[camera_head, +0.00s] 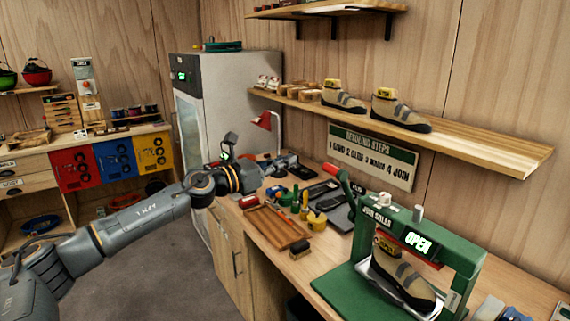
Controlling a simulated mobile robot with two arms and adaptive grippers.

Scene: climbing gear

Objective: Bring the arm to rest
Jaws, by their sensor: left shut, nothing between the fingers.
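My left arm comes in from the lower left and reaches across the picture toward the workbench. Its gripper (304,171) is shut and empty, above the back left part of the bench top, near the base of the red lamp. The fingers are small and dark at this distance. My right gripper is not in view.
A wooden tray (273,228), small tools and dark mats lie on the workbench (300,272). A green press (457,248) with an "OPEN" sign holds a tan shoe (402,272). A red lamp (262,120) stands behind my wrist. A shelf (490,146) with shoes hangs above.

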